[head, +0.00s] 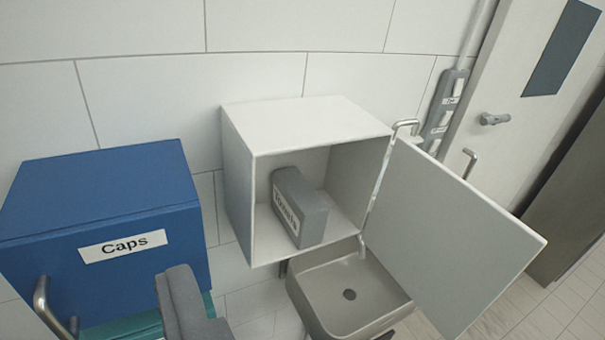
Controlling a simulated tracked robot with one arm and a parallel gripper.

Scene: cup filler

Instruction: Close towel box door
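The towel box (305,125) is a white wall box in the middle of the head view. Its door (450,235) is open, hinged at the right side and swung out to the right. A metal handle (470,162) shows past the door's upper edge; most of the outer face is hidden. A grey block with a partly readable "Towels" label (300,208) sits inside the box. Part of my gripper (190,305), dark grey, shows at the bottom left, in front of the blue box and apart from the door. Its opening cannot be made out.
A blue box labelled "Caps" (110,205) with a metal handle is at the left. A grey sink (345,285) is below the towel box. A grey wall panel (445,110) and a room door (520,75) are at the right. Tiled floor shows at lower right.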

